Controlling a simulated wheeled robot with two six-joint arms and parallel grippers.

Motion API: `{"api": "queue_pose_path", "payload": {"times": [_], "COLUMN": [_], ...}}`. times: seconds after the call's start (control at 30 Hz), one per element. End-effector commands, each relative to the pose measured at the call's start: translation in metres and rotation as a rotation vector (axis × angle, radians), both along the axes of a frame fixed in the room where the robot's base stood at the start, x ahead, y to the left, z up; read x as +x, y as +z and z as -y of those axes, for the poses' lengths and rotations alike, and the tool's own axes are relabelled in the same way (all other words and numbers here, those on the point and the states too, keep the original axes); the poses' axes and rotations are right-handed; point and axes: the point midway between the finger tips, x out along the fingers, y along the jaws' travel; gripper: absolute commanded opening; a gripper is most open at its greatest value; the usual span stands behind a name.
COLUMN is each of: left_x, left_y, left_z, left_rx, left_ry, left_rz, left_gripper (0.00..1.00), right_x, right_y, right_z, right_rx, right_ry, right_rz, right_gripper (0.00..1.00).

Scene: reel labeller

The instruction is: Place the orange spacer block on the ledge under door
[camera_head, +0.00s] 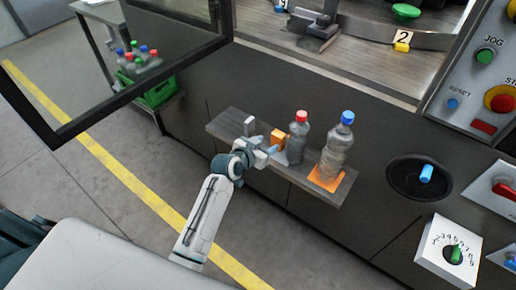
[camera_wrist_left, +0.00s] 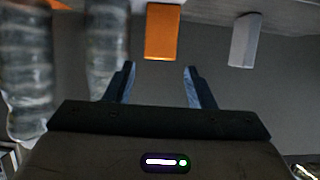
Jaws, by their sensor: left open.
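The orange spacer block (camera_head: 277,138) stands on the ledge (camera_head: 228,124) under the machine's opening, between a grey-white block and the red-capped bottle. My left gripper (camera_head: 268,151) is at the front edge of the ledge, just in front of the orange block. In the left wrist view my left gripper (camera_wrist_left: 160,82) is open and empty. The orange block (camera_wrist_left: 161,32) shows there beyond the fingertips, roughly centred between them and apart from them. The door (camera_head: 130,92), dark-framed with a clear pane, stands swung open at upper left. My right gripper is not in view.
On the ledge stand a grey-white block (camera_head: 249,125), a red-capped bottle (camera_head: 298,138) and a blue-capped bottle (camera_head: 338,148) on an orange pad (camera_head: 322,181). A control panel (camera_head: 463,100) is at right. A green crate (camera_head: 160,92) sits behind the door.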

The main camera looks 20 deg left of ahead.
Motion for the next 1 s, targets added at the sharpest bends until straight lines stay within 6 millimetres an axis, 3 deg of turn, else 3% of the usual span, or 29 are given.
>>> {"api": "queue_pose_path", "payload": {"times": [0.1, 0.3, 0.57, 0.67, 0.77, 0.87, 1.0], "left_x": [-0.020, -0.038, -0.041, -0.042, -0.051, -0.076, -0.146], "left_y": [0.008, 0.016, 0.018, 0.009, -0.031, -0.105, -0.229], "left_z": [-0.006, -0.011, -0.012, -0.013, -0.019, -0.031, -0.054], "left_rx": [0.003, 0.001, 0.001, 0.002, 0.008, 0.025, 0.064], "left_ry": [-0.001, 0.000, 0.000, 0.004, 0.027, 0.068, 0.139], "left_rz": [0.000, -0.001, -0.001, -0.016, -0.087, -0.222, -0.450], "left_gripper": [0.50, 0.50, 0.50, 0.50, 0.50, 0.50, 0.50], "right_x": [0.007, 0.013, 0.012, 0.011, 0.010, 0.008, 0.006], "right_y": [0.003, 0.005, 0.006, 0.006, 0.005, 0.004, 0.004], "right_z": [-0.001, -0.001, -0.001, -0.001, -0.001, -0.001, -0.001], "right_rx": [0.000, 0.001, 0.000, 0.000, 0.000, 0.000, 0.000], "right_ry": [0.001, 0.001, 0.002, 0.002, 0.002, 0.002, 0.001], "right_rz": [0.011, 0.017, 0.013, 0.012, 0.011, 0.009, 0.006], "right_gripper": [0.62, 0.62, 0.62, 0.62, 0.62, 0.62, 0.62]}}
